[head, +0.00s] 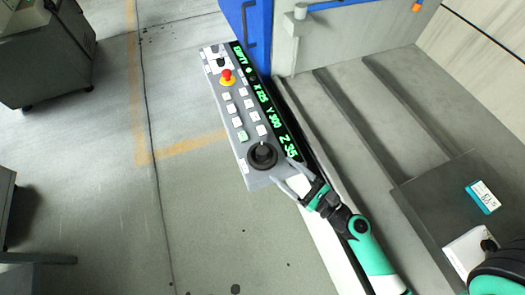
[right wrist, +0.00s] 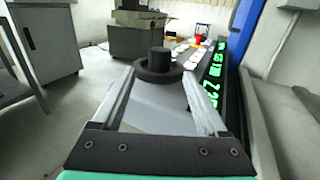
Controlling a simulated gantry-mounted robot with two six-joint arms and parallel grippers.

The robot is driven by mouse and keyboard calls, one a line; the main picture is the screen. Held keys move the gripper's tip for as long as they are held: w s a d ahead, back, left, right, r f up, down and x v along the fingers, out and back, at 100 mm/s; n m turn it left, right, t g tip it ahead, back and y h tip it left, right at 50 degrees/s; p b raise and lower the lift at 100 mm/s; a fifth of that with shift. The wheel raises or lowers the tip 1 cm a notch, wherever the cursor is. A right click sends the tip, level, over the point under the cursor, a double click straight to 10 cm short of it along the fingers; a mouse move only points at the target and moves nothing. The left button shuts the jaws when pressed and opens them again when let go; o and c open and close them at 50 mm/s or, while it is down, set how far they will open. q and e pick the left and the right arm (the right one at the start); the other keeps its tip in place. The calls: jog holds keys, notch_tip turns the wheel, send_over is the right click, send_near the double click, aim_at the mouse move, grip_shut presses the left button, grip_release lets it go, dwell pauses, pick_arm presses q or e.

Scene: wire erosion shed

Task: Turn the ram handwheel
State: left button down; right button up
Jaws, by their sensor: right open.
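The ram handwheel (head: 262,156) is a dark round wheel with an upright black knob, at the near end of the grey control panel (head: 256,178). It also shows in the right wrist view (right wrist: 158,66), straight ahead between the fingers. My right gripper (head: 284,172) is open and empty, just to the lower right of the handwheel. In the right wrist view the two fingers (right wrist: 157,82) point at the wheel from either side; whether they touch it I cannot tell. My left gripper is not in view.
The panel carries a red emergency button (head: 227,76), several white buttons and a green readout (head: 267,100). A blue cabinet (head: 246,30) stands behind it. A grey block (head: 440,190) with a blue-and-white device (head: 482,197) lies right.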

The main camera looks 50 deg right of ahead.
aim_at(266, 157)
jog(key=w+p, duration=0.1)
jog(key=w, duration=0.8)
jog(key=shift+w+d+r, duration=0.1)
jog(key=shift+w+d, duration=0.05)
grip_shut()
jog(key=shift+m+h, duration=0.3)
jog(key=shift+h, duration=0.2)
